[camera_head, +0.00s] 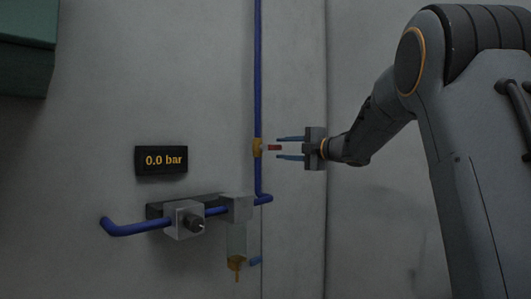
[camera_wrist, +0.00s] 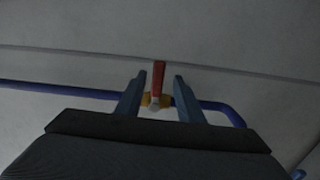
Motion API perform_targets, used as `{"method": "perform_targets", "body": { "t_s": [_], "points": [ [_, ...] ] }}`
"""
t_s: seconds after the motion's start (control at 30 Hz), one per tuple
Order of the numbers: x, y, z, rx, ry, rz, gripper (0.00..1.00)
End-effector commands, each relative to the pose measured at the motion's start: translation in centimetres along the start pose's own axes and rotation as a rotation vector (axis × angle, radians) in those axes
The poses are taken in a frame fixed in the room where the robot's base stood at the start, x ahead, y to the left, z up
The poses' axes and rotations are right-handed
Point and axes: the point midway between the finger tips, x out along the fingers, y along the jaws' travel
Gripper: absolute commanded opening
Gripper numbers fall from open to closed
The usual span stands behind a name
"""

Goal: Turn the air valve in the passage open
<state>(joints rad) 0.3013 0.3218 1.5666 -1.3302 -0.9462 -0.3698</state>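The air valve has a brass body (camera_head: 257,148) on a vertical blue pipe and a short red lever (camera_head: 275,148). The lever lies crosswise to the pipe in the head view. In the wrist view the red lever (camera_wrist: 158,76) stands across the pipe above the brass body (camera_wrist: 146,99). My gripper (camera_head: 279,148) is open, with one finger above and one below the lever's line in the head view. In the wrist view my gripper (camera_wrist: 158,79) has a finger on each side of the lever, with gaps on both sides; it does not appear to touch it.
A dark display (camera_head: 161,160) on the wall reads 0.0 bar. Below are a grey regulator with a knob (camera_head: 184,220), a clear filter bowl (camera_head: 236,243) and blue pipe (camera_head: 127,229). A green box (camera_head: 25,45) is at the upper left. The wall right of the valve is bare.

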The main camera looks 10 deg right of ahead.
Motion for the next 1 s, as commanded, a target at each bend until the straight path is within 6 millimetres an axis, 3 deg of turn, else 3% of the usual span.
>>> {"method": "perform_targets", "body": {
  "t_s": [0.17, 0.6, 1.0],
  "points": [
    [0.9, 0.3, -0.3, -0.030, 0.027, -0.003, 0.34],
    [7.0, 0.4, -0.4, -0.027, 0.025, -0.001, 0.34],
    [7.8, 0.3, -0.4, -0.026, 0.022, -0.001, 0.34]
  ]
}}
